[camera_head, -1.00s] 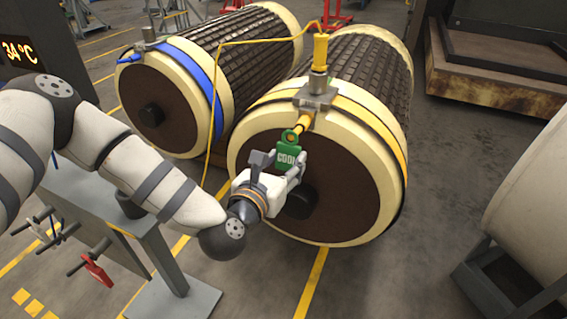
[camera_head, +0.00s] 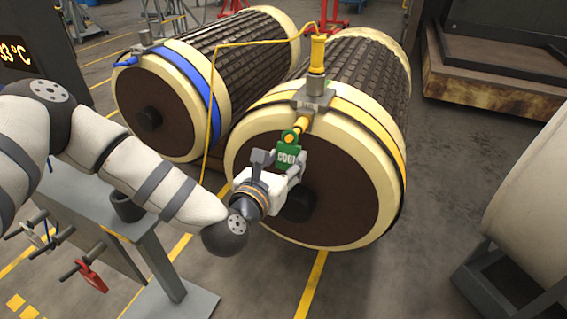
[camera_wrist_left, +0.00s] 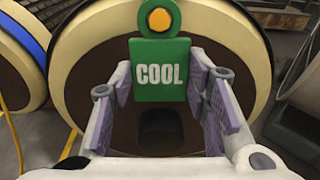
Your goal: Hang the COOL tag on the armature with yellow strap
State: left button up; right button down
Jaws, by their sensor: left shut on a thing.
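The green COOL tag (camera_head: 288,156) is upright in my left gripper (camera_head: 277,172), whose fingers are shut on its sides. The tag also fills the middle of the left wrist view (camera_wrist_left: 160,75). The armature with yellow strap (camera_head: 338,190) lies on its side, its brown end face behind the gripper. A yellow peg (camera_head: 301,127) sticks out from the grey clamp (camera_head: 313,94) on its rim. The tag's ring is at the peg's end, with yellow showing in its hole. I cannot tell whether the peg passes through it. My right gripper is not in view.
A second armature with a blue strap (camera_head: 206,85) lies to the left. A yellow cable (camera_head: 212,100) hangs between the two. A grey stand with hooks (camera_head: 150,235) holds a red tag (camera_head: 91,278) at the lower left.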

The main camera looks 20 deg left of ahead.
pick_arm(q)
jog(key=shift+w+f+b, duration=0.2)
jog(key=shift+w+b, duration=0.3)
jog(key=shift+w, duration=0.45)
jog(key=shift+f, duration=0.2)
jog(key=o, duration=1.2)
jog(key=shift+o, duration=0.2)
jog(key=shift+s, duration=0.1)
jog(key=shift+s+r+p, duration=0.25)
jog(key=shift+s+p, duration=0.15)
jog(key=shift+s, duration=0.7)
jog(key=shift+s+r+p, duration=0.25)
jog(key=shift+s+p, duration=0.15)
jog(key=shift+s, duration=0.7)
jog(key=shift+s+r+p, duration=0.15)
jog(key=shift+s+p, duration=0.15)
jog(key=shift+s, duration=0.8)
jog(key=shift+s+r+p, duration=0.1)
jog(key=shift+s+p, duration=0.2)
jog(key=shift+s, duration=0.8)
